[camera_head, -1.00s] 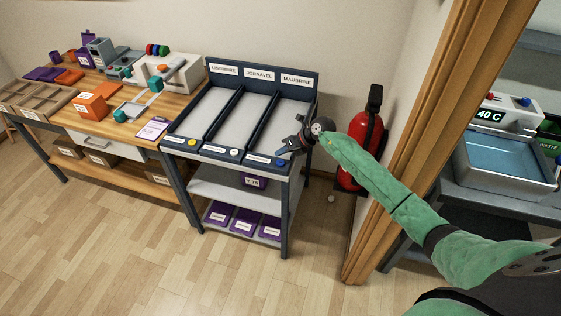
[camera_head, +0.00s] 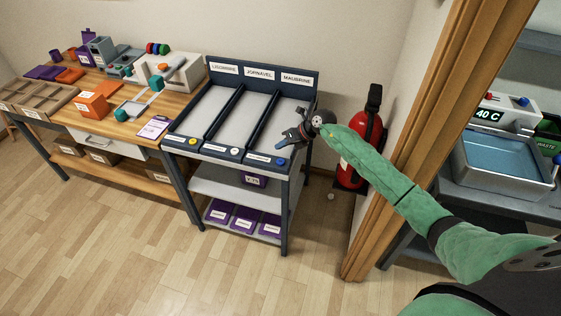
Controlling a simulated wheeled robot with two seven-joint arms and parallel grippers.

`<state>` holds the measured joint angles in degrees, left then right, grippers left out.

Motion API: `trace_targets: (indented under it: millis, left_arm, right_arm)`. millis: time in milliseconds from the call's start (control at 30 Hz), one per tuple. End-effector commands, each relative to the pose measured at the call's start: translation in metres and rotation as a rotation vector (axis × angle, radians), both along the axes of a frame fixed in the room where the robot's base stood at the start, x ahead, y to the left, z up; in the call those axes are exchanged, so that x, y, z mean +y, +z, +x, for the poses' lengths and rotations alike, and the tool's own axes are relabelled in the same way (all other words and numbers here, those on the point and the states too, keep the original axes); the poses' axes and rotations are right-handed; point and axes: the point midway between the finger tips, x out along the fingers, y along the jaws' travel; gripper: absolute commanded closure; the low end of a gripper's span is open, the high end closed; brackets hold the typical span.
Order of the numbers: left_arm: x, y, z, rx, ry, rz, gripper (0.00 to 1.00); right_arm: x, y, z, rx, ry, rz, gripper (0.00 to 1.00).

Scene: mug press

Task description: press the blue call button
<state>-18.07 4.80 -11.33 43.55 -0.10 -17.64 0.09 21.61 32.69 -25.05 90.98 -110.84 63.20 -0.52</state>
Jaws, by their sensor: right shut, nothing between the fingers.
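My right gripper (camera_head: 284,140) is shut and empty. The button's top shows clear of the fingers. A yellow button (camera_head: 193,142) and a white button (camera_head: 235,151) sit on the same edge to the left. My left gripper is out of view.
A red fire extinguisher (camera_head: 360,150) stands right of the rack, close to my right arm. A wooden door frame (camera_head: 405,185) is further right. A wooden workbench (camera_head: 120,130) with bins and devices stands left. Floor in front is clear.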

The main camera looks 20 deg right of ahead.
Motion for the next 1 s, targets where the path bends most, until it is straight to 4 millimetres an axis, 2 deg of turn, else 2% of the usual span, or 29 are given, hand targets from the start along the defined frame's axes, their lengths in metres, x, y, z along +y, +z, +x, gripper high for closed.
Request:
trace_targets:
  millis: [33, 100, 133, 1000]
  left_arm:
    - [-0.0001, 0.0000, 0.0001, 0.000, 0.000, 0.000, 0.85]
    - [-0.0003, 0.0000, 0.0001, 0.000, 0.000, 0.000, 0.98]
    - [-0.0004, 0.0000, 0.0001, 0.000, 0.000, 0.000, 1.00]
    - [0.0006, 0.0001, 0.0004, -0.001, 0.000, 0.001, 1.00]
  right_arm:
    - [0.0000, -0.0001, -0.0001, 0.000, 0.000, 0.000, 1.00]
    - [0.0000, -0.0001, -0.0001, 0.000, 0.000, 0.000, 1.00]
    - [0.0000, -0.0001, -0.0001, 0.000, 0.000, 0.000, 1.00]
    - [0.0000, 0.0000, 0.0000, 0.000, 0.000, 0.000, 1.00]
